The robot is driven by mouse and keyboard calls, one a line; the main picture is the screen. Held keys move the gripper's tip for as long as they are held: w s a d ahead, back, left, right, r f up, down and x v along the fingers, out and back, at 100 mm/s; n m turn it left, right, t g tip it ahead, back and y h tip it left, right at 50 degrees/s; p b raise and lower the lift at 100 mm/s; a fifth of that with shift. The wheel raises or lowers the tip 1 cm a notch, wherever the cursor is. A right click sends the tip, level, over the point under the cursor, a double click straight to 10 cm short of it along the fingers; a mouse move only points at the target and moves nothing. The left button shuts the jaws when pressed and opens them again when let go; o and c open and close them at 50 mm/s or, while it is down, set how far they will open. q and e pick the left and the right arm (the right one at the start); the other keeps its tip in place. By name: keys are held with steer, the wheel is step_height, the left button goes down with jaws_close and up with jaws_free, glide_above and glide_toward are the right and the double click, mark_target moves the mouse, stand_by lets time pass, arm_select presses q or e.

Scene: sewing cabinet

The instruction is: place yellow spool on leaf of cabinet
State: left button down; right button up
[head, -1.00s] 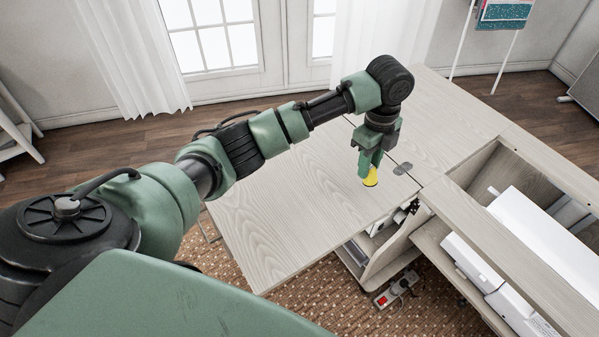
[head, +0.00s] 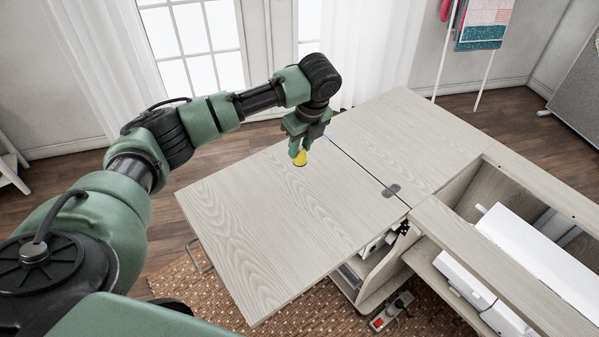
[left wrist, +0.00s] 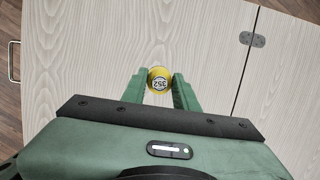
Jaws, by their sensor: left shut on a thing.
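The yellow spool (head: 300,159) is between the fingers of my left gripper (head: 298,150), over the cabinet's wood-grained leaf (head: 250,215). In the left wrist view the spool (left wrist: 159,80) shows its round end, with a white label reading 352, between the two green fingertips (left wrist: 159,88). The left gripper is shut on it and points down. The spool's lower end is at or just above the leaf; I cannot tell whether it touches. The leaf is flat and otherwise bare. My right gripper is not in view.
A hinge (head: 391,191) sits on the seam between the leaf and the cabinet top (head: 410,130). An open compartment with a white machine (head: 540,255) is at the right. A power strip (head: 391,312) lies on the woven rug below. The leaf's near part is clear.

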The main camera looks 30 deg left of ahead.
arm_select(q)
step_height(320, 180, down, 10)
steer(key=shift+r, duration=0.25)
steer(key=c, duration=1.1)
jaws_free()
steer(key=shift+o, duration=0.2)
steer(key=shift+r, duration=0.1)
steer(key=v, duration=1.2)
